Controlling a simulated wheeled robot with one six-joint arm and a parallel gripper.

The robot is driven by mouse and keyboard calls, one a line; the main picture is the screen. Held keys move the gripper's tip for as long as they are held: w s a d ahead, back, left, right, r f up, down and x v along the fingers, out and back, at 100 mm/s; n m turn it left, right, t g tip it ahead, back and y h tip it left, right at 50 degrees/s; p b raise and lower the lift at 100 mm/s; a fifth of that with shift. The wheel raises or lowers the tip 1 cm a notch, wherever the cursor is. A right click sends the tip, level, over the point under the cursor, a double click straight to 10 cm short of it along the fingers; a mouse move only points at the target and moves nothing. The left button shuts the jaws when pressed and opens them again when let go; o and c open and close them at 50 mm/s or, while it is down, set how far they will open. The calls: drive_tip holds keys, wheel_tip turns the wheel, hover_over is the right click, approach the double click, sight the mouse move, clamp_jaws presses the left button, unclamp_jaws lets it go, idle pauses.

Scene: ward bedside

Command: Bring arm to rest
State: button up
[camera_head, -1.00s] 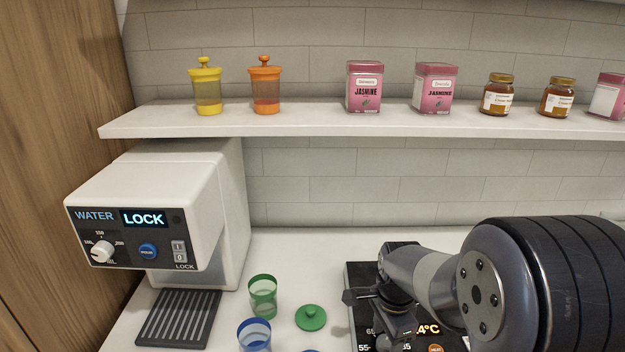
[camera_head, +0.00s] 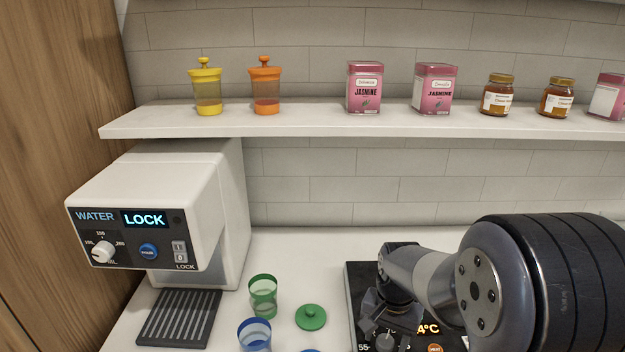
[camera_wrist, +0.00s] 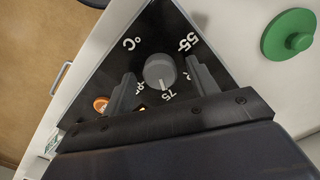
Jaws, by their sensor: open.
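My arm reaches in from the right of the head view. My gripper (camera_head: 381,331) points down over the black heating plate (camera_head: 356,283) on the counter. In the wrist view my gripper (camera_wrist: 160,88) is open, with one finger on each side of the grey temperature knob (camera_wrist: 160,70). Nothing is held. The knob stands between the fingers; I cannot tell whether they touch it. The plate's dial numbers and a lit °C readout show, partly hidden by my arm.
A green cup (camera_head: 263,297), a blue cup (camera_head: 254,335) and a green lid (camera_head: 310,317) stand left of the plate. The water dispenser (camera_head: 150,205) is further left. Above, a shelf (camera_head: 320,121) bears jars and tins. The counter behind the plate is clear.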

drive_tip(key=n, duration=0.4)
drive_tip(key=shift+n, duration=2)
drive_tip(key=shift+s+p, duration=0.1)
drive_tip(key=shift+p, duration=0.2)
